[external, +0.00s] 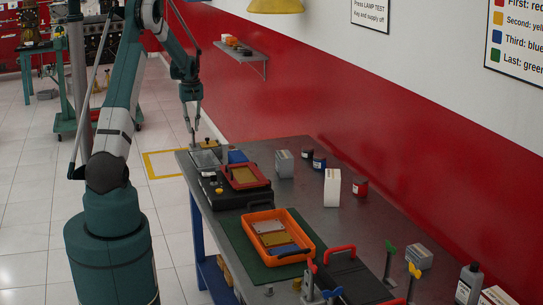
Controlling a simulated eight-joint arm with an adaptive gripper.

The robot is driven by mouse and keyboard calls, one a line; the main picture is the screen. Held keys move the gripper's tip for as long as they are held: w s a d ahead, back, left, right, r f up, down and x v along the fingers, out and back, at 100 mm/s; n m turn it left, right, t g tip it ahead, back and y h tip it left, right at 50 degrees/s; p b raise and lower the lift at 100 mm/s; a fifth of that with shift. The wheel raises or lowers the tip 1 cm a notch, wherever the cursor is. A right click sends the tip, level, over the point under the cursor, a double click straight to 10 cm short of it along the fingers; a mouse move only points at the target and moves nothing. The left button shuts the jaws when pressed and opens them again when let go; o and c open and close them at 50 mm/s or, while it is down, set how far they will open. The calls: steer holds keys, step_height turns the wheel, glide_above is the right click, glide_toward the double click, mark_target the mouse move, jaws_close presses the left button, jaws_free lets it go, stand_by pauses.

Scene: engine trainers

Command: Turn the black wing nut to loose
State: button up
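My gripper (193,133) points down above the far left end of the grey workbench (305,175). It is close to a small grey box with a pale top (204,158). The fingers are small in this view, and I cannot tell how far apart they are or whether anything is between them. I cannot make out a black wing nut.
An orange tray (278,228) lies on a green mat (240,243). Red, green and yellow handled parts (390,254) stand near the front right. Small cartons (332,188) and dark jars (319,160) stand toward the red wall. Bare bench lies between them.

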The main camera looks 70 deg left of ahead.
steer(key=shift+r, duration=0.1)
stand_by(0.3)
step_height(320, 180, up, 12)
stand_by(0.7)
steer(key=shift+w+d, duration=0.1)
stand_by(0.5)
